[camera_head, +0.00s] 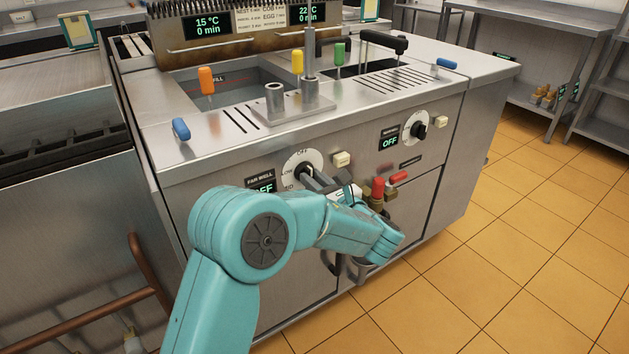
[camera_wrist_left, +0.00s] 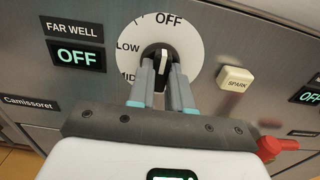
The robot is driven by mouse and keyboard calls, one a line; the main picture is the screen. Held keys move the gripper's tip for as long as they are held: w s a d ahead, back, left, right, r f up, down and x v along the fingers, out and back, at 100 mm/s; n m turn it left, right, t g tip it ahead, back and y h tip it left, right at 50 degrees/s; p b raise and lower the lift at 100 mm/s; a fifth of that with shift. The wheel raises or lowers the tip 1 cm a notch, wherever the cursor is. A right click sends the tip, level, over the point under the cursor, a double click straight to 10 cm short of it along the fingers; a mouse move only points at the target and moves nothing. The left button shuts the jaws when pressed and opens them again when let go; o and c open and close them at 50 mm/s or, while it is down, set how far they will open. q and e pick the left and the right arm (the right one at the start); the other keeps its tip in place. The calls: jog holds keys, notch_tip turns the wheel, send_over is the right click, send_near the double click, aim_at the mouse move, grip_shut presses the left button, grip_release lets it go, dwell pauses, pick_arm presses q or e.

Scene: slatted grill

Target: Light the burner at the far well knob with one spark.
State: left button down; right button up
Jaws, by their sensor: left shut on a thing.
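The far well knob (camera_wrist_left: 161,62) is black with a light pointer on a white dial (camera_wrist_left: 188,42), and the pointer stands near OFF. My left gripper (camera_wrist_left: 160,78) is shut on the knob, one finger on each side. In the head view my left gripper (camera_head: 314,178) reaches the dial (camera_head: 291,164) from the right, and the knob is partly hidden. The FAR WELL display (camera_wrist_left: 79,57) reads OFF. The cream SPARK button (camera_wrist_left: 235,78) sits right of the dial; it also shows in the head view (camera_head: 341,159). My right gripper is not in view.
A second knob (camera_head: 420,131) on the right has its own OFF display (camera_head: 389,142) and cream button (camera_head: 442,122). The tiled floor (camera_head: 480,270) on the right is clear.

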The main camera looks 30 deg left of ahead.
pick_arm(q)
jog(key=shift+f+n+b, duration=0.15)
jog(key=shift+n+b, duration=3.1)
jog(key=shift+n, duration=0.55)
jog(key=shift+d, duration=0.1)
jog(key=c, duration=1)
grip_release()
jog(key=shift+c, duration=0.2)
jog(key=p+v, duration=0.3)
jog(key=v, duration=1.3)
